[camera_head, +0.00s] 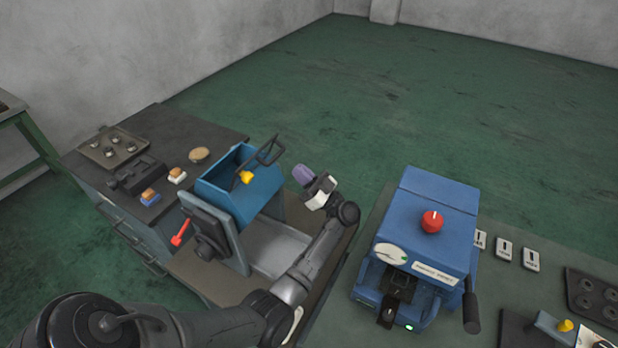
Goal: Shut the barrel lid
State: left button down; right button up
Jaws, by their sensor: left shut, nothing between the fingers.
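The blue barrel (258,196) sits in a grey stand on the left bench, with its top open and a dark inside showing. A black loop-shaped frame (270,150) rises above its right rim; I cannot tell whether this is the lid or its handle. A yellow knob (246,177) shows at the opening. My left gripper (303,174) is shut and empty, to the right of the barrel and apart from it, with its purple fingertips pointing up and left. My right gripper is not in view.
A red handle (180,233) sticks out at the stand's left side. A dark cabinet (220,138) behind holds small parts and trays. To the right, a blue machine (425,205) with a red knob stands on another bench. Green floor lies open beyond.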

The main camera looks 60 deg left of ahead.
pick_arm(q)
jog(key=shift+p+x, duration=0.4)
jog(key=shift+x, duration=1.95)
